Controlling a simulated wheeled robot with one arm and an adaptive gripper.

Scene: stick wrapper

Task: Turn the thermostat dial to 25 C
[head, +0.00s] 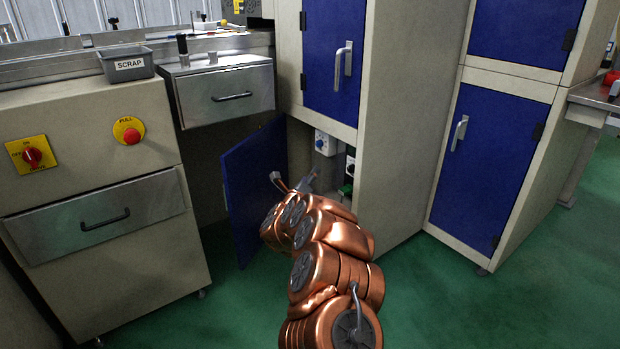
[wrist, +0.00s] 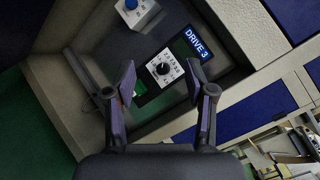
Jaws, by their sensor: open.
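A small white box with a blue knob (head: 326,143) is mounted inside the open lower cabinet; it also shows at the top of the wrist view (wrist: 131,4). Lower right of it in the wrist view is a dark unit with a black dial (wrist: 163,69) on a white numbered scale. Its label reads DRIVE 3. I cannot read a temperature on either one. My gripper (head: 294,177) is at the cabinet opening. In the wrist view my gripper (wrist: 161,80) is open and empty, its fingers framing the dark unit's dial in the picture; contact is not evident.
The blue cabinet door (head: 256,180) stands open left of my arm. The cabinet side wall (head: 403,150) is close on the right. A drawer unit (head: 100,220) with red controls stands left. Green floor is clear in front.

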